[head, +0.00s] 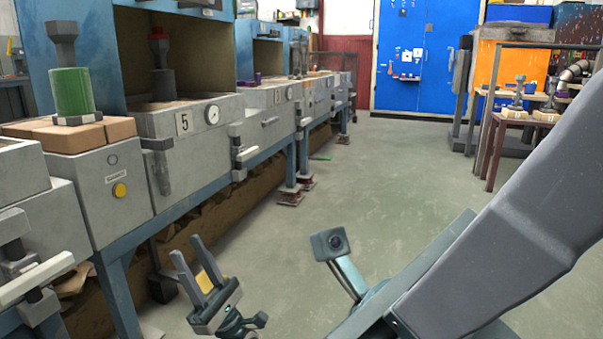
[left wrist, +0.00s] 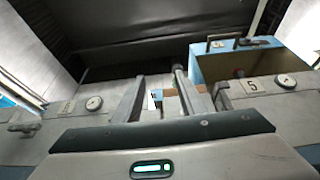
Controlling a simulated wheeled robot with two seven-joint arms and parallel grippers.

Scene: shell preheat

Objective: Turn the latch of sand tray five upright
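Sand tray five (head: 190,130) is a grey box front with a "5" label and a round gauge, left of the middle in the head view. It also shows at right in the left wrist view (left wrist: 275,100). Its grey latch (head: 161,170) hangs down at the left end of that front. My left gripper (head: 188,250) is low in front of the trays, below the latch and apart from it. Its two fingers are spread, with nothing held. In the left wrist view the latch cannot be told surely from the finger. My right gripper does not show.
A sand box with bricks (head: 85,135) and a green cylinder (head: 72,92) stands left of tray five. Another pale-handled latch (head: 248,153) is at right. More trays run back along the blue bench. The floor (head: 330,190) is clear. My grey arm fills the lower right.

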